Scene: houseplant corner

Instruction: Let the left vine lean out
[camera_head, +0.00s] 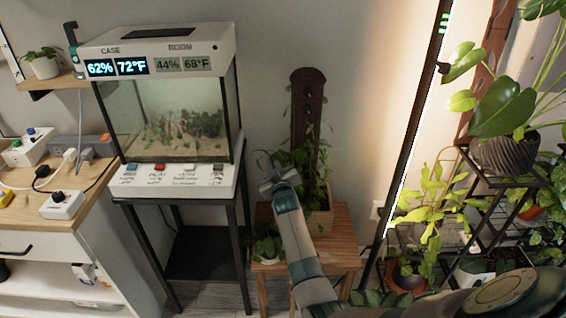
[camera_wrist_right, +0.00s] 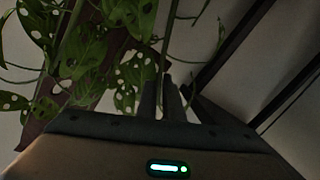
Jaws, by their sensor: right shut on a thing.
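A leafy vine plant (camera_head: 318,190) grows from a wooden box pot (camera_head: 318,222) against a tall dark brown support board (camera_head: 307,95). My right gripper (camera_head: 272,172) is at the plant's left side, in front of the board's lower part. In the right wrist view, holed green leaves (camera_wrist_right: 75,50) hang close beyond the fingers. A thin green vine stem (camera_wrist_right: 166,38) runs down to the right gripper's fingertips (camera_wrist_right: 168,92), which are shut on it. The exact grip point is dark. My left gripper is not in view.
The box pot stands on a wooden stool (camera_head: 345,245), with a small plant (camera_head: 267,243) at its left. A glass terrarium case (camera_head: 185,110) stands close on the left. A dark pole (camera_head: 412,130) and plant shelves (camera_head: 487,215) are on the right.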

